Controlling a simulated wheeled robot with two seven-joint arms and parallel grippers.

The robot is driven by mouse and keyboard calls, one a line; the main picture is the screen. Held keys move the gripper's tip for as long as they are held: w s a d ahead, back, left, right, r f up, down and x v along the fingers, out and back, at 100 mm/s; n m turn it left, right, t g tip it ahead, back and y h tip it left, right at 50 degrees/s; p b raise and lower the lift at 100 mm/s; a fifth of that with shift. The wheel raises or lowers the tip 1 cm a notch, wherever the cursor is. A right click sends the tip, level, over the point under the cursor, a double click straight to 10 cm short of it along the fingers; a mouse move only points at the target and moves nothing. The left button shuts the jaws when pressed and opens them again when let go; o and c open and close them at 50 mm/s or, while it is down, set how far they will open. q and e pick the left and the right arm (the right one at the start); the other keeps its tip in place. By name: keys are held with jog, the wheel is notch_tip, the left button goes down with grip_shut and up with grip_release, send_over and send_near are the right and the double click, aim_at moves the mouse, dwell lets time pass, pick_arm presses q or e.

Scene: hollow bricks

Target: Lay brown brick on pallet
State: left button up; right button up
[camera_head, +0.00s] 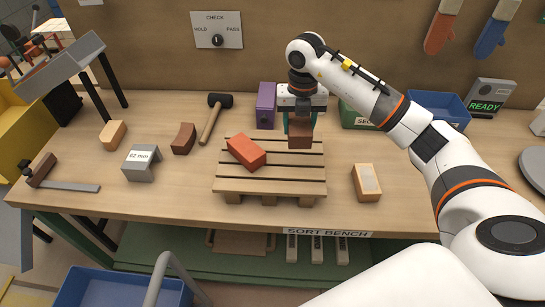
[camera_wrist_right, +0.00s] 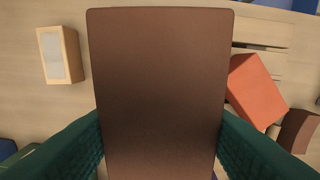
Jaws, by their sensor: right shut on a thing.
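My right gripper (camera_head: 300,116) points down at the back right part of the wooden pallet (camera_head: 270,187). It is shut on the brown brick (camera_head: 300,138), whose lower part shows below the fingers. In the right wrist view the brown brick (camera_wrist_right: 160,90) fills the middle between the green fingers. I cannot tell whether the brick touches the slats. An orange-red brick (camera_head: 246,152) lies at an angle on the left of the pallet, apart from the brown one; it also shows in the right wrist view (camera_wrist_right: 255,92). My left gripper is not in view.
Left of the pallet are a curved brown brick (camera_head: 184,138), a mallet (camera_head: 211,119), a grey 62 mm gauge (camera_head: 141,163) and a tan brick (camera_head: 112,134). A tan brick with a pale top (camera_head: 367,184) stands right. A purple box (camera_head: 266,105) stands behind. The pallet's front is bare.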

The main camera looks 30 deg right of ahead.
aim_at(297, 159)
jog(key=shift+d+f+m, duration=0.1)
jog(key=shift+f+m, duration=0.2)
notch_tip(297, 159, down, 8)
jog(key=p, duration=0.2)
jog(key=shift+f+p, duration=0.25)
jog(key=shift+p, duration=0.05)
jog(key=shift+f, duration=0.35)
jog(key=shift+f, duration=0.1)
jog(key=shift+f, duration=0.1)
jog(key=o, duration=1.3)
jog(key=shift+o, duration=0.2)
